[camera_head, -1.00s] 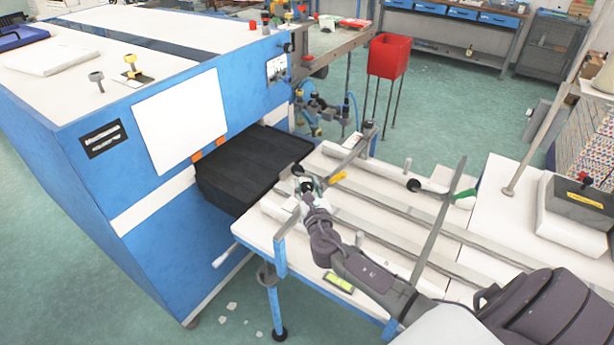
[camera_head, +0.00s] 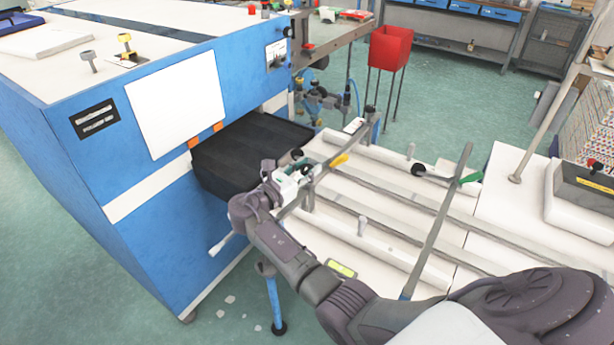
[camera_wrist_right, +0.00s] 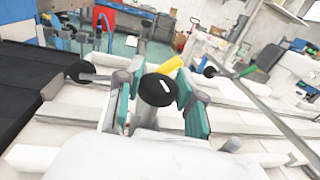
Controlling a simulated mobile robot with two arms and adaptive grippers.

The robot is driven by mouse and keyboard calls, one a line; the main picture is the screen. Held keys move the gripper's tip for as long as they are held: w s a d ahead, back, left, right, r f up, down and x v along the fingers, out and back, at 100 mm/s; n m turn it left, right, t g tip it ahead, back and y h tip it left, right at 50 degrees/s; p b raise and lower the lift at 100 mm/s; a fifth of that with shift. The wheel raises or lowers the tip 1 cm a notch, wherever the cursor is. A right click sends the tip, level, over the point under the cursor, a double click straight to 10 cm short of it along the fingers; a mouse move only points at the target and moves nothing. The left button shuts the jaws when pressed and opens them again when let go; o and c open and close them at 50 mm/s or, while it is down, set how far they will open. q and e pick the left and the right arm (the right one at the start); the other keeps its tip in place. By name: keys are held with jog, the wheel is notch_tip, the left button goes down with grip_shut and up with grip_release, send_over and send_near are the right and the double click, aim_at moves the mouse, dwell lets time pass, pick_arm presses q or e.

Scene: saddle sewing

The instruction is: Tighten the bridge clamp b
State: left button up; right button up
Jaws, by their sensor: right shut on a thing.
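A grey bridge bar (camera_head: 325,172) with a yellow tag (camera_head: 340,160) crosses the white rails of the table. A clamp with a black-capped grey post (camera_wrist_right: 157,90) is at this bar. My right gripper (camera_head: 297,174) is at the bar's near part, close to the black tray. In the wrist view, its teal-padded fingers (camera_wrist_right: 157,98) stand on both sides of the post and are shut on it. A black ball knob (camera_wrist_right: 78,70) on a grey rod sticks out left of the post. I see no letter on the clamp. My left gripper is out of view.
A second bridge bar (camera_head: 438,220) with a green tag (camera_head: 471,177) and a black knob (camera_head: 418,170) lies to the right. The black tray (camera_head: 245,150) and blue machine (camera_head: 75,170) are close on the left. A red bin (camera_head: 389,47) stands behind.

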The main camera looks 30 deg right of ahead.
jog(key=shift+m+g+h+b, duration=0.3)
jog(key=shift+m+g+b, duration=1.1)
jog(key=shift+g, duration=0.6)
jog(key=shift+r, duration=0.1)
jog(key=o, duration=1.2)
jog(key=shift+d, duration=0.1)
jog(key=shift+c, duration=0.2)
jog(key=a, duration=1.2)
jog(key=shift+s, duration=0.15)
